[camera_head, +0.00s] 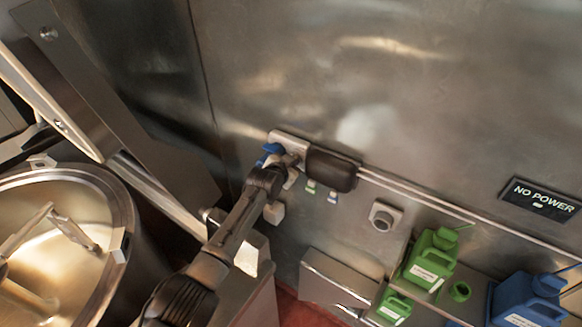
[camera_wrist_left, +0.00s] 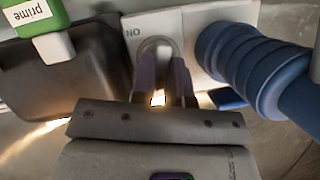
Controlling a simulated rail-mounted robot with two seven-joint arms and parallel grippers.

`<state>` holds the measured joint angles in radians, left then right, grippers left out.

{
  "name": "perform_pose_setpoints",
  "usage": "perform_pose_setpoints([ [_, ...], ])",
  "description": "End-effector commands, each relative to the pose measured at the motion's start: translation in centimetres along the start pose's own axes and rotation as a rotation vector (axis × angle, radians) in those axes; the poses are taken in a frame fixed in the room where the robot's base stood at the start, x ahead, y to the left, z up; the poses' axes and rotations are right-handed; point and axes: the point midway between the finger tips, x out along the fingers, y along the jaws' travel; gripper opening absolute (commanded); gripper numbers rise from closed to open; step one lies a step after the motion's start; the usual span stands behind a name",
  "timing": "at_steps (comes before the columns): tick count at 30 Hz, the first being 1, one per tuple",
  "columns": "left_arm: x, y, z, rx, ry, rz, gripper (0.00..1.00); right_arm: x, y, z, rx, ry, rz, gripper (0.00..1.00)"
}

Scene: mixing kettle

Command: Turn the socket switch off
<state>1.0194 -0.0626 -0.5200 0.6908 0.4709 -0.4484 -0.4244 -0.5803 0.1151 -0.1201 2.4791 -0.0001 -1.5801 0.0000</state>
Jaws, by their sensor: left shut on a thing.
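The socket (camera_head: 285,137) is a pale plate on the steel wall, with a blue plug (camera_head: 271,149) on its left side in the head view. In the head view the gripper (camera_head: 291,161) partly hides the socket. My right gripper is not in view.
A dark box (camera_head: 331,169) sits directly right of the socket, close to the gripper. A sign (camera_head: 541,198) reads "NO POWER". Green jugs (camera_head: 432,258) and a blue jug (camera_head: 527,299) stand lower right. The metal kettle (camera_head: 122,212) is at left.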

Motion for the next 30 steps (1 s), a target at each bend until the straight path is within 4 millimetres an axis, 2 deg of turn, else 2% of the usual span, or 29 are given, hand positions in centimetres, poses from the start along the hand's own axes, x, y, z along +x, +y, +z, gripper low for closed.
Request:
perform_pose_setpoints([
  [8,0.0,0.0,0.2,-0.003,-0.003,0.001,0.00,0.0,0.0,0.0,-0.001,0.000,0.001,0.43],
  [9,0.0,0.0,0.2,-0.003,-0.003,0.001,0.17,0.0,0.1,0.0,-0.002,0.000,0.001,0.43],
  [12,0.0,0.0,0.1,-0.003,-0.003,0.001,0.26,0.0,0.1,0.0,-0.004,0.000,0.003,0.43],
  [23,-0.3,0.0,0.0,-0.002,-0.001,0.002,0.26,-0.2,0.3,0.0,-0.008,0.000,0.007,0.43],
  [30,-2.1,-0.1,0.0,-0.002,0.000,0.002,0.26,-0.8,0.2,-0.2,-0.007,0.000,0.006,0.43],
])
